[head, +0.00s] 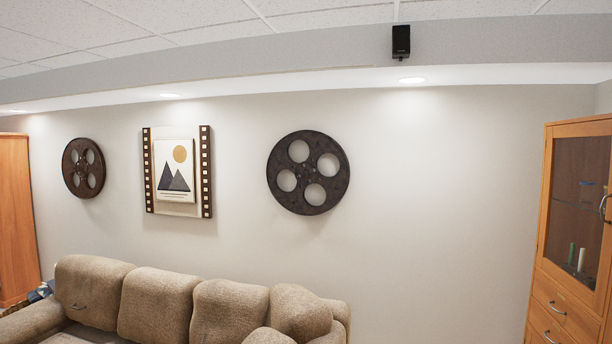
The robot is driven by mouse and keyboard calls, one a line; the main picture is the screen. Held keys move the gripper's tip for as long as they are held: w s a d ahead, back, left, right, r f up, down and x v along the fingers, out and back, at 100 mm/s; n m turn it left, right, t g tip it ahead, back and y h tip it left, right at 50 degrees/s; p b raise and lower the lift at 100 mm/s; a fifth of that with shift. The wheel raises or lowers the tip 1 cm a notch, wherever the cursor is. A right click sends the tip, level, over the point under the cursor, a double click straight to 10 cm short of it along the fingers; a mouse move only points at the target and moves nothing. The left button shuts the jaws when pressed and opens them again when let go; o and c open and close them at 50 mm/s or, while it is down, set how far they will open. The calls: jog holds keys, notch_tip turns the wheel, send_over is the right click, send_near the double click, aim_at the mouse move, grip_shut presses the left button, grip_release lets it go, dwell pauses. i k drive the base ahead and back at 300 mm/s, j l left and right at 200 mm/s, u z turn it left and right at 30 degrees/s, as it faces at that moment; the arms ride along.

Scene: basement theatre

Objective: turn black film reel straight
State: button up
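Two dark film reels hang on the pale wall in the head view. The larger, blackish reel (308,172) is right of the framed picture. It has several round holes around a small hub and looks rotated, its holes off the vertical and horizontal. The smaller, dark brown-black reel (83,168) hangs left of the picture, seen at an angle. Both seem flat against the wall. My gripper is not in view.
A film-strip framed picture (177,171) hangs between the reels. A brown sofa (160,305) stands along the wall below them. A wooden glass-door cabinet (572,230) is at the right, another wooden cabinet (15,215) at the left. A black speaker (401,41) hangs above.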

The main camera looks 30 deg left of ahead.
aim_at(280, 152)
jog(key=i+j+u, duration=0.3)
jog(key=i, duration=0.55)
jog(key=i+u, duration=0.3)
jog(key=i, duration=2.65)
